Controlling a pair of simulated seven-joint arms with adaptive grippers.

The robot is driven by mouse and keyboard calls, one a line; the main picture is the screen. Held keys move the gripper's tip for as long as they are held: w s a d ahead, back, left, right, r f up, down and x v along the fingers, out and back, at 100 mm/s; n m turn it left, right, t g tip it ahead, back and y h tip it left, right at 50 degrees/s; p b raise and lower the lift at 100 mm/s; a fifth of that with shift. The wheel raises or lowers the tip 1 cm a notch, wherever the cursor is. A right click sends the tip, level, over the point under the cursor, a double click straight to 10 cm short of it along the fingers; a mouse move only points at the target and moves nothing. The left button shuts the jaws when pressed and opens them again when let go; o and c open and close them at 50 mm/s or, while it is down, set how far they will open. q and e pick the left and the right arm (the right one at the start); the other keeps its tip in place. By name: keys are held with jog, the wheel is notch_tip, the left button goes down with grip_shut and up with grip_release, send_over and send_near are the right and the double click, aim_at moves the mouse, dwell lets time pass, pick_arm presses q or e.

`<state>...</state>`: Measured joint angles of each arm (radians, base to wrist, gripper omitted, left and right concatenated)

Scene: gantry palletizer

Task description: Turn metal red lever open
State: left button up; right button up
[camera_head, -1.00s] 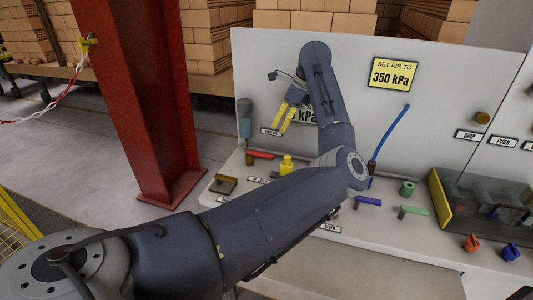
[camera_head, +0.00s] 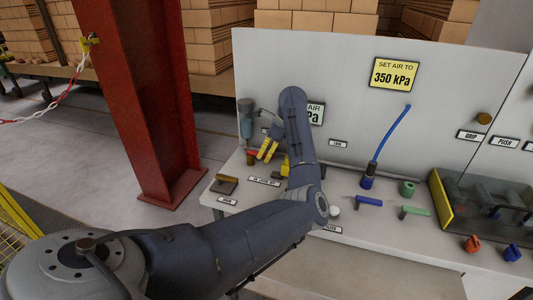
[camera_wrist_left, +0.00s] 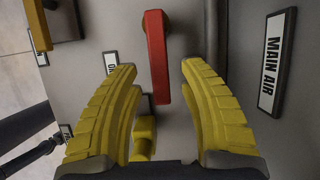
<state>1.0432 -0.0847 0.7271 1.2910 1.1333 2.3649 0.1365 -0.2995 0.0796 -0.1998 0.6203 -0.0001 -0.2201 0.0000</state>
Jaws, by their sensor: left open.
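The red lever (camera_wrist_left: 157,55) shows in the left wrist view as a flat bar running up and down the picture, with its pivot near the top edge. In the head view only a small red part of the lever (camera_head: 252,153) shows beside my gripper. My left gripper (camera_head: 266,150) has yellow fingers, open and empty, just above the bench at the lever. In the left wrist view my left gripper (camera_wrist_left: 160,68) has a finger on each side of the lever's lower end, with gaps on both sides. My right gripper is in no view.
A yellow fitting (camera_wrist_left: 144,135) sits low between the fingers. A MAIN AIR label (camera_wrist_left: 277,60) is to the right. Blue (camera_head: 368,201) and green (camera_head: 414,211) levers stand farther right on the bench. The upright panel (camera_head: 345,100) rises behind.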

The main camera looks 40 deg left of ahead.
pick_arm(q)
jog(key=shift+f, duration=0.2)
grip_shut()
dwell(0.4)
jog(key=shift+s, duration=0.1)
